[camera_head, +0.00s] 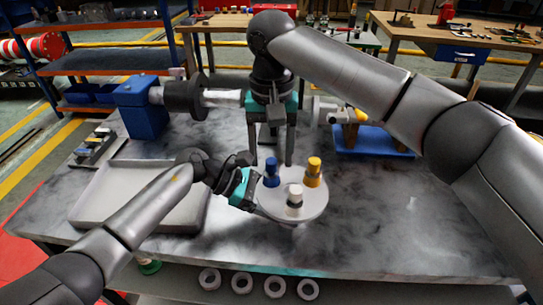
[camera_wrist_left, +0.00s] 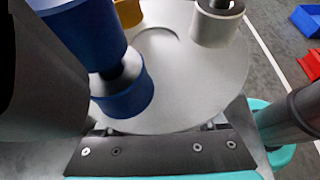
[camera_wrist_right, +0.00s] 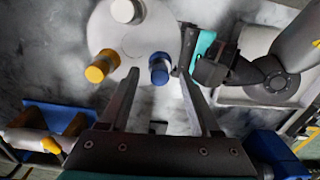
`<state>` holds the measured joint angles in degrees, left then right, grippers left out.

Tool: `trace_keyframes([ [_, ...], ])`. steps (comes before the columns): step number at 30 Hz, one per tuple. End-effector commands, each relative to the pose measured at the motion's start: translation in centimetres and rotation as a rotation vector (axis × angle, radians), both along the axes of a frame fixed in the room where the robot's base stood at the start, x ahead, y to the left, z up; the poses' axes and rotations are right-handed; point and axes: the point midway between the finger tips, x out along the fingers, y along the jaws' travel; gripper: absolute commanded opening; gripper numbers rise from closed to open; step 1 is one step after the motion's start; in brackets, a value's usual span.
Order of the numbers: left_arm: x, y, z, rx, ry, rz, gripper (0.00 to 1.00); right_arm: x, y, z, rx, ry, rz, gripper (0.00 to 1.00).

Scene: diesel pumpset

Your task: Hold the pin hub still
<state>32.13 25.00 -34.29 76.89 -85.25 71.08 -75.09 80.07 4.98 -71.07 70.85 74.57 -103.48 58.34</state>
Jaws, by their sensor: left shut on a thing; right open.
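The pin hub (camera_head: 312,206) is a round pale disc carrying a blue pin (camera_head: 271,173), a yellow pin (camera_head: 313,172) and a white pin (camera_head: 294,196), all upright. My left gripper (camera_head: 258,204) is shut on the hub at its left edge; the fingertips are partly hidden. In the left wrist view the disc (camera_wrist_left: 172,62) fills the middle, with the blue pin (camera_wrist_left: 105,60) close by. My right gripper (camera_head: 272,158) is open and empty, pointing down above and behind the hub. In the right wrist view the blue pin (camera_wrist_right: 159,69) appears between its fingers, apart from them.
A grey tray (camera_head: 165,222) lies at left on the marbled table (camera_head: 390,215). A blue block with a shaft (camera_head: 142,107) stands behind it, and a blue stand with a yellowish part (camera_head: 370,140) is at back right. The table right of the hub is clear.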

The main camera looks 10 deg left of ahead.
Motion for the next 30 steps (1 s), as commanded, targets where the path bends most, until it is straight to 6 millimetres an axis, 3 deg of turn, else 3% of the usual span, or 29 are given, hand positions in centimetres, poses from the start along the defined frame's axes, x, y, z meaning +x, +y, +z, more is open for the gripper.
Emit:
trace_keyframes([
  [9,0.2,-0.1,0.5,-0.009,-0.007,0.002,0.0,0.1,0.1,6.8,0.003,-0.004,0.0,0.64],
  [15,0.2,-0.1,0.5,-0.009,-0.007,0.002,0.0,0.1,0.0,9.9,0.001,-0.002,0.001,0.64],
  [28,0.2,-0.1,0.5,-0.009,-0.006,0.001,0.0,0.1,0.0,11.0,0.001,-0.001,0.001,0.64],
  [29,0.2,-0.1,0.5,-0.009,-0.006,0.001,0.75,0.1,0.0,11.0,0.001,-0.001,0.001,0.64],
  [30,0.2,-0.1,0.5,-0.009,-0.006,0.001,0.8,0.1,0.0,11.0,0.001,-0.001,0.001,0.64],
])
